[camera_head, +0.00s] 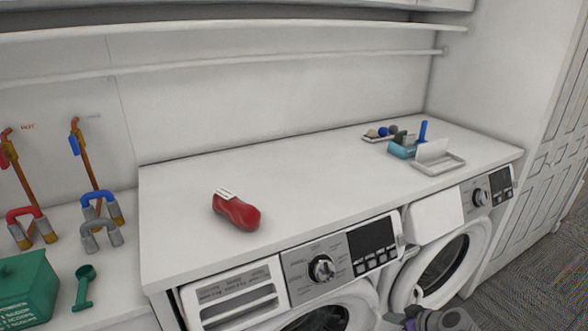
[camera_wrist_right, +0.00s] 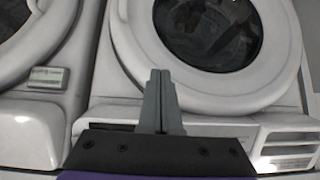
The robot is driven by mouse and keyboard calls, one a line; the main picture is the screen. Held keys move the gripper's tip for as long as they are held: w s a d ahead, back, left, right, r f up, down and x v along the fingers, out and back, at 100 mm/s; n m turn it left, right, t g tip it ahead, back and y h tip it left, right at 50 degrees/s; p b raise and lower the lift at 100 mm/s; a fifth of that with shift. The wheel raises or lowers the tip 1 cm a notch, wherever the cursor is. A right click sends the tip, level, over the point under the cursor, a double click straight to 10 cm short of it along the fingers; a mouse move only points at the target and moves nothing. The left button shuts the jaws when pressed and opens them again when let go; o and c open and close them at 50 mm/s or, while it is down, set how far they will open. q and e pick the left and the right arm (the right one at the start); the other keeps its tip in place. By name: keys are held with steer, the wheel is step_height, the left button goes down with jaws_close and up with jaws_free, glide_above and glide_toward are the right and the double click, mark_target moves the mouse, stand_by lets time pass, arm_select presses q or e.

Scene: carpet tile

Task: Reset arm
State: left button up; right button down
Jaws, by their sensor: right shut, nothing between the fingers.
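My right gripper (camera_head: 414,312) shows at the bottom edge of the head view, low in front of the right-hand washing machine. In the right wrist view its two fingers (camera_wrist_right: 160,78) are pressed together with nothing between them. They point toward the front of a machine with a round door (camera_wrist_right: 208,30). My left gripper is in neither view.
A white counter (camera_head: 310,180) runs above two front-loading machines. A red shoe-like object (camera_head: 236,211) lies on it, and small items and a white tray (camera_head: 438,164) sit at the right. A green box (camera_head: 27,287) and scoop (camera_head: 84,287) are at the left.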

steer(key=s+a+r+m+g+h+p, duration=0.15)
steer(key=s+a+r+p, duration=0.25)
steer(key=s+a+r, duration=0.55)
steer(key=s+a+r+m+h+p, duration=0.1)
steer(key=s+a+r, duration=0.1)
steer(key=s, duration=0.5)
steer(key=s+a+r+m+g+h+p, duration=0.1)
steer(key=s+r+m+p, duration=0.1)
steer(key=s, duration=0.6)
steer(key=shift+a+p, duration=0.3)
steer(key=shift+a, duration=0.1)
steer(key=shift+r+g, duration=0.1)
steer(key=shift+g, duration=0.15)
